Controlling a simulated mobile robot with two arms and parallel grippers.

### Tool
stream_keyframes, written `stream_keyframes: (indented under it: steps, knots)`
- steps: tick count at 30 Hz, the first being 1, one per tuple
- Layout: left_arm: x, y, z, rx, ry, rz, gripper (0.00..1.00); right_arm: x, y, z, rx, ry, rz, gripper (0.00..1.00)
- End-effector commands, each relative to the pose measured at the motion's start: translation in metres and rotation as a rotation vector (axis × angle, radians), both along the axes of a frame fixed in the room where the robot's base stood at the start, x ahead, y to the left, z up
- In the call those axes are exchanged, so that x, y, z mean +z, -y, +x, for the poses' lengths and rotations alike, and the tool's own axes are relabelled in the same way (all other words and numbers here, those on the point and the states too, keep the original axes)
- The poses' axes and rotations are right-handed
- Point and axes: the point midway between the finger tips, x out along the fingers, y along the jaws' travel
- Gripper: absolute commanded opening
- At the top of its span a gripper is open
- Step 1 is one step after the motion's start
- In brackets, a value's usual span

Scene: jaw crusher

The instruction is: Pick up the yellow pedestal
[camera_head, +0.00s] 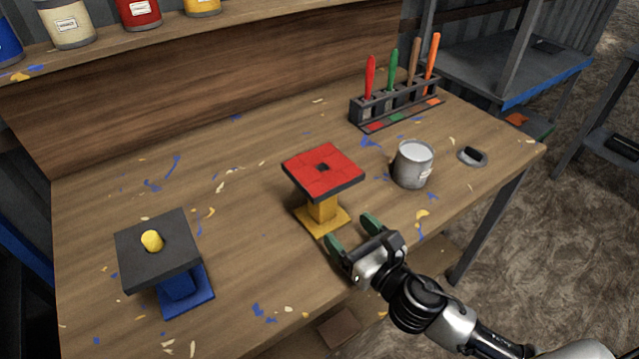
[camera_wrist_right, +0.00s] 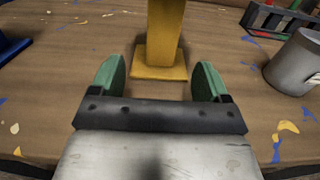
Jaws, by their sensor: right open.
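The yellow pedestal (camera_head: 322,211) stands upright on the wooden table, with a square yellow base and a red-topped square plate (camera_head: 322,170) on it. In the right wrist view the pedestal's column and base (camera_wrist_right: 160,62) are straight ahead, and its top is out of the picture. My right gripper (camera_head: 352,232) is open and empty at the table's front side, just short of the pedestal. Its two green fingertips (camera_wrist_right: 160,78) point at the base, one to each side, and the column is beyond them. My left gripper is not in view.
A blue pedestal (camera_head: 182,288) with a dark top and a yellow knob (camera_head: 152,241) stands at left. A grey can (camera_head: 412,165) is right of the yellow pedestal, near a round lid (camera_head: 472,157). A rack (camera_head: 400,101) of coloured-handled tools stands behind. The table (camera_head: 245,225) between the pedestals is clear.

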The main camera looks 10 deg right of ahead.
Motion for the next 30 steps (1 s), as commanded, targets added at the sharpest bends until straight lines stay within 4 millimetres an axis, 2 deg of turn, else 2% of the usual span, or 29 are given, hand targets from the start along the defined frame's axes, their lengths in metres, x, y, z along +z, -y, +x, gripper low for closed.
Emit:
stream_keyframes:
  steps: [1,5,11,20,29,30]
  knots:
    - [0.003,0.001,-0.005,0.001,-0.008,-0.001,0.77,0.003,-0.003,0.01,-0.001,0.004,0.0,0.77]
    - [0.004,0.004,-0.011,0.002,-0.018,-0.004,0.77,0.002,-0.009,0.026,0.0,0.003,0.001,0.77]
    - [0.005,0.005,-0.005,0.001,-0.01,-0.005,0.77,0.0,-0.013,0.039,0.0,0.001,0.0,0.77]
    - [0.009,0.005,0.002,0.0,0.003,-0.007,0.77,-0.002,-0.025,0.079,0.0,0.001,0.0,0.77]
    - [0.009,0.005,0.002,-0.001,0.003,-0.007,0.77,-0.003,-0.027,0.084,0.001,-0.001,0.001,0.77]
    - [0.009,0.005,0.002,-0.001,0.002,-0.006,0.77,-0.003,-0.027,0.084,0.001,-0.001,0.001,0.74]
